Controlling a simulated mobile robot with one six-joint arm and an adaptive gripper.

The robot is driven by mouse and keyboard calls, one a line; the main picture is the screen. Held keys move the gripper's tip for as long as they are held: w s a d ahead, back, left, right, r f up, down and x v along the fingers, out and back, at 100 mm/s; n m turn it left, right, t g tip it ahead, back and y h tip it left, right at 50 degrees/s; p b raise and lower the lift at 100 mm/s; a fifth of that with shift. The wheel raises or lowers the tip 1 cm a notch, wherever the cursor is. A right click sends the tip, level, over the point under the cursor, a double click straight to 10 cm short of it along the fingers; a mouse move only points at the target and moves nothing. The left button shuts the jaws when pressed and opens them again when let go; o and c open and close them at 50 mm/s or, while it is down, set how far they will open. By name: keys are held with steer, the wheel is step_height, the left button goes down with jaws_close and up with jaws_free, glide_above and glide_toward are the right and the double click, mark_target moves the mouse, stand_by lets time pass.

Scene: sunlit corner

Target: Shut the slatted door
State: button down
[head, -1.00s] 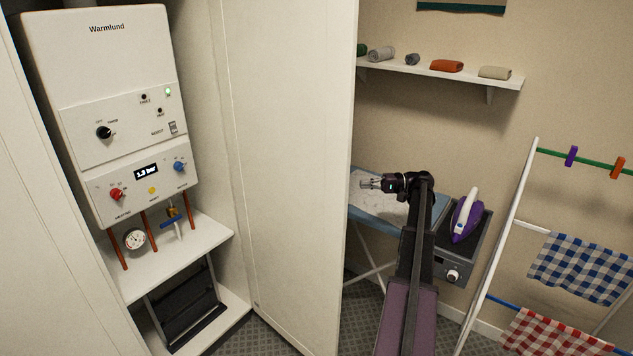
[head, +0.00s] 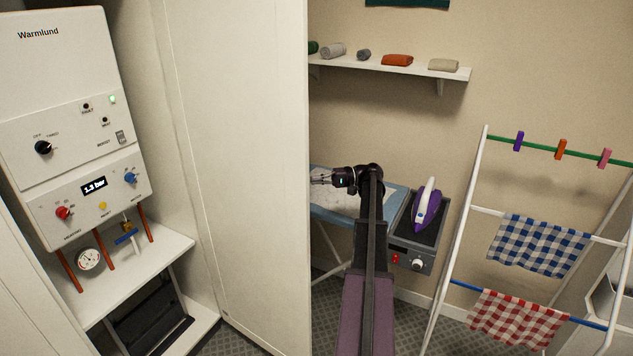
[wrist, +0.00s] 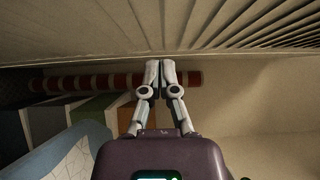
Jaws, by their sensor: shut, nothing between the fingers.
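The door (head: 240,150) stands open beside the boiler cupboard in the head view, its plain cream face and free edge showing. Its slats are hidden there. In the wrist view a slatted cream surface (wrist: 260,28) spans the top, just beyond the fingertips. My gripper (head: 314,178) is right of the door's free edge in the head view, pointing left towards it. In the wrist view my gripper (wrist: 161,66) has its fingers together and empty. I cannot tell whether the tips touch the door.
The white boiler (head: 65,120) fills the cupboard at left. An ironing board (head: 330,213) stands behind my arm, with an iron (head: 427,205) at its right end. A drying rack (head: 460,235) with checked cloths stands at right. A shelf (head: 400,68) is on the wall.

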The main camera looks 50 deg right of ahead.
mark_target(283, 188)
steer(key=shift+w+a, duration=0.7)
steer(key=shift+a, duration=1.1)
steer(key=shift+w+a, duration=0.7)
steer(key=shift+a, duration=1.05)
steer(key=shift+w+a, duration=0.7)
steer(key=shift+a, duration=1.1)
